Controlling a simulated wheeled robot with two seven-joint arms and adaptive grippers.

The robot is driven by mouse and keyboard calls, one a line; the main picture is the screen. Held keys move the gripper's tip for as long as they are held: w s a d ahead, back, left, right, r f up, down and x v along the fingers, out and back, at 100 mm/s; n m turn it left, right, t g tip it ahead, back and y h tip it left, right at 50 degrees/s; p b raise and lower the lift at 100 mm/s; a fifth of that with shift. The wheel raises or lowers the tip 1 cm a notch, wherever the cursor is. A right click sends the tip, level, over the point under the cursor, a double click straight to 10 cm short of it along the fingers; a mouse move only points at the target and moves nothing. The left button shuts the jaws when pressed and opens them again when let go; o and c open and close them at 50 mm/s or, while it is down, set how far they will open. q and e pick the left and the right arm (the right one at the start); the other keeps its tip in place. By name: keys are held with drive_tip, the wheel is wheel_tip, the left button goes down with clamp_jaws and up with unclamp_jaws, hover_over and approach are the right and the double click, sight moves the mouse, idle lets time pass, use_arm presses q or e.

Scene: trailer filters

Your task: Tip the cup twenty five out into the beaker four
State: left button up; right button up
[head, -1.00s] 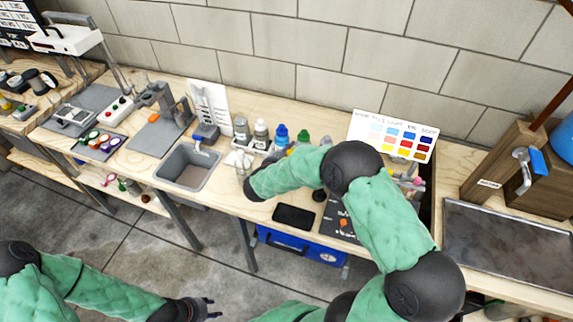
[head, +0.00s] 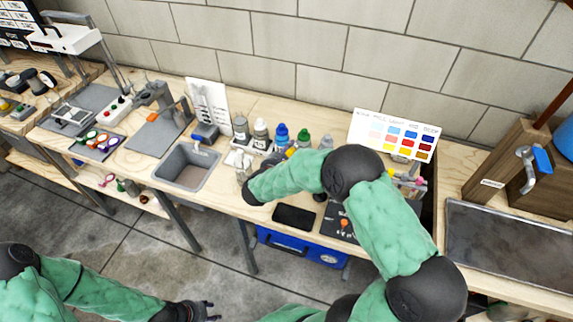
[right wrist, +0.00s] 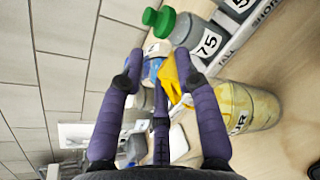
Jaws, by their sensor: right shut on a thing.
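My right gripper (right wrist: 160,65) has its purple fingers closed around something. I cannot make out what it is against the clutter behind, and no number twenty five is readable. A beaker (right wrist: 250,105) with yellowish contents and a label ending in "UR" stands just right of the fingers in the right wrist view, apart from them. In the head view my right arm hides the gripper's fingers; a clear glass vessel (head: 242,170) shows beside my wrist. My left gripper (head: 207,309) is low in the head view, open and empty, away from the bench.
Several capped bottles (head: 261,134) line the back of the bench. A sink (head: 185,167) lies to the left. A black phone-like slab (head: 294,217) lies near the front edge.

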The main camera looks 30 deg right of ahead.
drive_tip(key=shift+s+a+r+t+h+b, duration=0.15)
drive_tip(key=shift+t+h+b, duration=0.6)
drive_tip(key=shift+b, duration=1.8)
drive_tip(key=shift+s+a+r+t+h+b, duration=0.15)
drive_tip(key=shift+t+h+b, duration=0.6)
drive_tip(key=shift+b, duration=1.8)
drive_tip(key=shift+s+a+r+t+h+b, duration=0.15)
drive_tip(key=shift+t+h+b, duration=0.25)
drive_tip(key=shift+h+b, duration=1.45)
idle(0.4)
